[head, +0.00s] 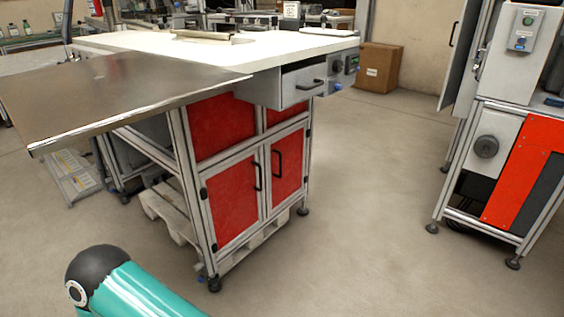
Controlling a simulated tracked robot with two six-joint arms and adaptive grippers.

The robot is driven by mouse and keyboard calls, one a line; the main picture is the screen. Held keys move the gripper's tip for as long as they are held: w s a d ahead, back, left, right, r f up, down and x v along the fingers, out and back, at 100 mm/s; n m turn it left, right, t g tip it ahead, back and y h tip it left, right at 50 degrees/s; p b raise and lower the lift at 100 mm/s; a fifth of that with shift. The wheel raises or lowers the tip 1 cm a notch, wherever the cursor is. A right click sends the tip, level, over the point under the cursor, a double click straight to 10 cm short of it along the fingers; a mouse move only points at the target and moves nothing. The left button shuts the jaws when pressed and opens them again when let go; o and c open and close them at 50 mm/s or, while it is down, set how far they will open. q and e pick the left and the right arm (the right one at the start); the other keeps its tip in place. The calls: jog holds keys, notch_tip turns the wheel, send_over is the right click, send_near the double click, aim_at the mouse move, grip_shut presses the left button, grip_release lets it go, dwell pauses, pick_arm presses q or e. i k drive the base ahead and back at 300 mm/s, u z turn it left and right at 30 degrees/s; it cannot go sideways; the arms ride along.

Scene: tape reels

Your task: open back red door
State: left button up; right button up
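Two red doors with aluminium frames and black handles sit side by side in the lower part of a workbench. The nearer, left red door (233,202) and the farther, right red door (287,168) both look shut. Their black handles (257,176) stand close to the seam between them. Part of one of my arms, a teal link with a black joint, shows at the bottom left, well apart from the doors. Neither of my grippers is in view.
A metal sheet (110,90) juts out left from the white benchtop (270,47). A grey drawer (300,84) hangs above the doors. A pallet (165,212) lies under the bench. A machine with a red panel (522,175) stands right. The floor (370,200) between is clear.

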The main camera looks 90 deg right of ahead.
aim_at(287, 153)
jog(key=u, duration=1.7)
jog(key=i, duration=0.1)
jog(key=z, duration=3.7)
jog(key=i, duration=0.9)
jog(key=u, duration=0.25)
jog(key=k, duration=0.7)
jog(key=z, duration=0.25)
jog(key=i, duration=0.8)
jog(key=u, duration=0.05)
